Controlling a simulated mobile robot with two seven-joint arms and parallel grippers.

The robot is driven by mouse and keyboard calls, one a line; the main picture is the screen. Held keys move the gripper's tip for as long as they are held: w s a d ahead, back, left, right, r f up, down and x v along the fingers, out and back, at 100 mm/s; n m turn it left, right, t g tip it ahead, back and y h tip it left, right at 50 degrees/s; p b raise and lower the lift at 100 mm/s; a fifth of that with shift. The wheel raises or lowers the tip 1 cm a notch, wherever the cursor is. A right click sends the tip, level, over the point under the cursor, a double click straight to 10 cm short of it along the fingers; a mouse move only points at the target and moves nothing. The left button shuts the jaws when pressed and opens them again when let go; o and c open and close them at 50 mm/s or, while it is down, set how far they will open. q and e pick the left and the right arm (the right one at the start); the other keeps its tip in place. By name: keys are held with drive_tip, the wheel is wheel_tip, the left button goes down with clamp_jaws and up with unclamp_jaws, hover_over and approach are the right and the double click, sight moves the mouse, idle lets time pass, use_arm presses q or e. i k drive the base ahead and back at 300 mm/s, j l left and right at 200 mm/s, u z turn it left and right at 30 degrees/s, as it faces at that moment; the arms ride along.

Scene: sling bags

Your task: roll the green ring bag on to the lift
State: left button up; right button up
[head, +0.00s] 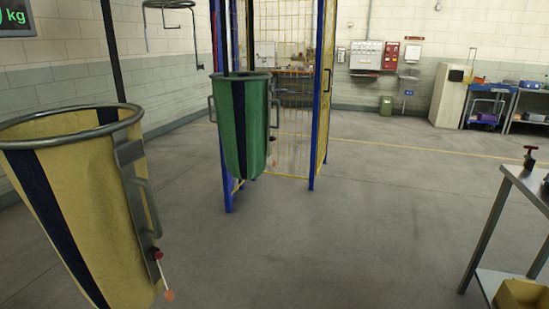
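The green ring bag (255,125) has a dark vertical stripe, a metal ring rim and side handles. It hangs upright from a dark pole, clear of the floor, left of the middle of the head view. The lift appears to be the cage with blue posts (322,100) and yellow mesh walls (293,150). The bag overlaps the cage's left posts in the picture; I cannot tell whether it is inside or just in front. Neither of my grippers is in view.
A yellow ring bag (95,200) hangs close at the left, with a handle and red-tipped lever. An empty ring (168,5) hangs behind. A metal bench (530,185) stands at the right, a yellow bin (520,293) on its lower shelf. The middle floor (370,210) is clear.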

sight(242, 100)
drive_tip(key=i, duration=3)
